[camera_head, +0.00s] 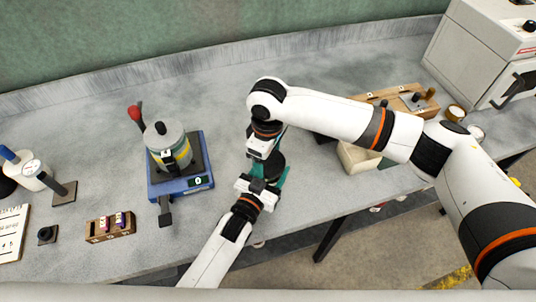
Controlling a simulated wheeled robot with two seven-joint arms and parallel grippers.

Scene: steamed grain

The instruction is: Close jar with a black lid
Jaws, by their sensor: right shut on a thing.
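My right gripper (264,156) comes down from above, shut on a dark round thing (272,166), which looks like the black lid; the grip is partly hidden by the gripper itself. My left gripper (260,184) reaches in from the front, just in front of that dark thing, and its finger opening cannot be made out. Teal parts (284,177) show around the dark thing. The jar body is mostly hidden between the grippers, so I cannot tell whether the lid touches it.
A grey pot (168,140) stands on a blue scale (184,186) to the left. A wooden rack (109,227) with small vials is at the front left. A cream box (357,157) and a wooden tray (395,98) are right, near a white machine (482,45).

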